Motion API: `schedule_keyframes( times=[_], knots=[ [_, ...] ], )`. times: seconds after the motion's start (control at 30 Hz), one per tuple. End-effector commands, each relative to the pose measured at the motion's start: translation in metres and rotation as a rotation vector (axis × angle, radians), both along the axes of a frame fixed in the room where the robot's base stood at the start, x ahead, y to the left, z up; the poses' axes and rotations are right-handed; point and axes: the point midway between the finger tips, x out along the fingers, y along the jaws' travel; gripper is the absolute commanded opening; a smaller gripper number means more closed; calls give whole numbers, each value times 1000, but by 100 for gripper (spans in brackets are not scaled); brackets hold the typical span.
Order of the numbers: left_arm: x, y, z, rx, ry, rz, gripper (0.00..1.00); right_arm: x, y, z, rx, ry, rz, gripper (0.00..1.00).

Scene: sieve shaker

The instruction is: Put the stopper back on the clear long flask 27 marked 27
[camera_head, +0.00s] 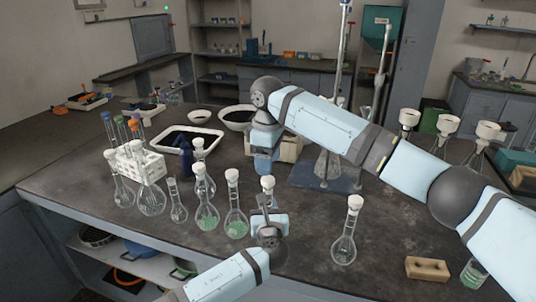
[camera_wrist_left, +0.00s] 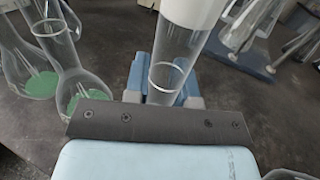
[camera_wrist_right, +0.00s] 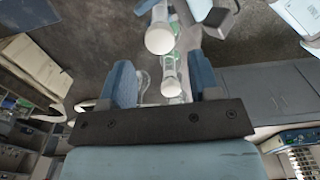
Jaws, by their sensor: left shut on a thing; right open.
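My left gripper (camera_head: 268,208) is shut around the clear neck of a long flask (camera_wrist_left: 172,75). A white stopper (camera_wrist_left: 192,8) shows at the top of that neck; it also shows in the head view (camera_head: 267,182). My right gripper (camera_head: 263,168) points down just behind that stopper. In the right wrist view its fingers (camera_wrist_right: 160,78) are apart, with a white-capped flask top (camera_wrist_right: 160,41) beyond the gap and another white cap (camera_wrist_right: 170,86) between them in the picture. I cannot read the number 27 on any flask. The held flask's body is mostly hidden.
White-capped flasks with green contents (camera_head: 236,222) stand left of my left gripper. A white rack (camera_head: 150,168) is farther left. A capped clear flask (camera_head: 344,245) and a tan block (camera_head: 427,268) are at the right.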

Motion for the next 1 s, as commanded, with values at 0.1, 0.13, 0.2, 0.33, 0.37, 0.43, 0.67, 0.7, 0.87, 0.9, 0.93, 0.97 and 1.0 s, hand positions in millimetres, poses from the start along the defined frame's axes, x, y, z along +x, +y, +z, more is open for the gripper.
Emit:
schedule_keyframes(
  times=[0.1,0.13,0.2,0.33,0.37,0.43,0.67,0.7,0.87,0.9,0.93,0.97,1.0],
  knots=[
    [0,0,0,0,0,0,0,0,0,-21,-1,3,-1,56],
    [0,0,0,0,0,0,0,0,0,-25,-2,3,-1,56],
    [0,0,0,0,0,0,0,0,0,-36,-2,2,-1,56],
    [0,0,0,0,0,0,0,0,0,-53,-2,2,-1,56],
    [0,0,0,0,0,0,0,0,0,-55,-2,2,-1,56],
    [0,0,0,0,0,0,0,0,-1,-60,-2,2,-2,56],
    [0,0,0,0,0,0,0,0,0,-65,-1,0,-1,56],
    [0,0,0,0,0,0,0,0,0,-65,-1,0,-1,56],
    [0,0,0,0,0,0,0,0,0,-65,-1,0,-1,43],
    [0,0,0,0,0,0,0,0,0,-65,-1,0,-1,33],
    [0,0,0,0,0,0,0,0,0,-65,-1,0,-1,26],
    [0,0,0,0,0,0,0,0,0,-64,-1,0,-1,20],
    [0,0,0,0,0,0,0,0,0,-64,-1,0,-1,10]
  ],
)
